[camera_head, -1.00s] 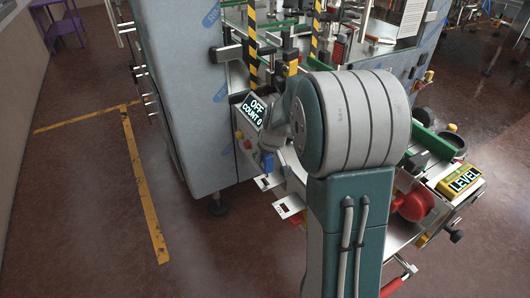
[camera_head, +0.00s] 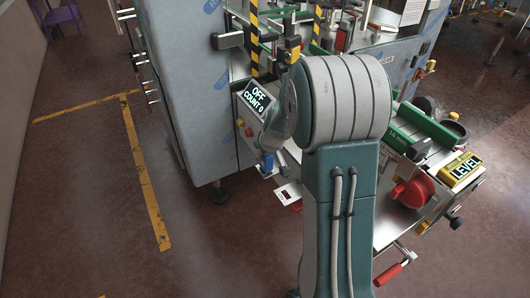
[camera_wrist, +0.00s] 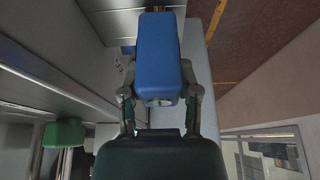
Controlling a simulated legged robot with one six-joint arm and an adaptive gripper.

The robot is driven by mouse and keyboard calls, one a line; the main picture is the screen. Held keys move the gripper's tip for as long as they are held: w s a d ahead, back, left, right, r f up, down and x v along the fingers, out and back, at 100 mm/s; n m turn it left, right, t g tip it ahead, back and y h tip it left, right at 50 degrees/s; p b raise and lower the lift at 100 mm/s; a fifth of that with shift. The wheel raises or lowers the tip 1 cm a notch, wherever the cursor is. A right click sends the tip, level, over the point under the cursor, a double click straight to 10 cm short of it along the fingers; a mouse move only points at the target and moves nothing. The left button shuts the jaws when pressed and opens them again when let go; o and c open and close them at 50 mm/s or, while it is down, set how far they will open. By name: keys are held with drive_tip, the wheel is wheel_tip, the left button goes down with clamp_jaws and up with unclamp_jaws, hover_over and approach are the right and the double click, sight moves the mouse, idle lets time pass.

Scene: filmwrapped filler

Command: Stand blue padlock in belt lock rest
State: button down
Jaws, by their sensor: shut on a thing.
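The blue padlock (camera_wrist: 158,50) fills the upper middle of the wrist view. My gripper (camera_wrist: 160,92) is shut on it, with one finger along each side of its body. In the head view the padlock (camera_head: 267,162) shows as a small blue patch below the sign panel, partly covered by my wrist. My arm hides most of the gripper there. I cannot make out the belt lock rest for certain. A white plate with a dark slot (camera_head: 287,193) juts from the machine's lower edge, below and right of the padlock.
A sign panel reading OFF, COUNT 0 (camera_head: 257,97) is close above the padlock. A grey cabinet (camera_head: 185,90) stands to the left. A red knob (camera_head: 411,192) and a yellow LEVEL box (camera_head: 460,169) are on the right. The floor at front left is clear.

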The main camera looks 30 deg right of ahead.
drive_tip(key=shift+s+f, duration=0.1)
drive_tip(key=shift+f, duration=0.4)
idle(0.9)
drive_tip(key=shift+c, duration=1.3)
unclamp_jaws()
drive_tip(key=shift+r, duration=0.1)
drive_tip(key=shift+d+r, duration=0.1)
drive_tip(key=shift+r, duration=0.25)
drive_tip(key=v, duration=1.1)
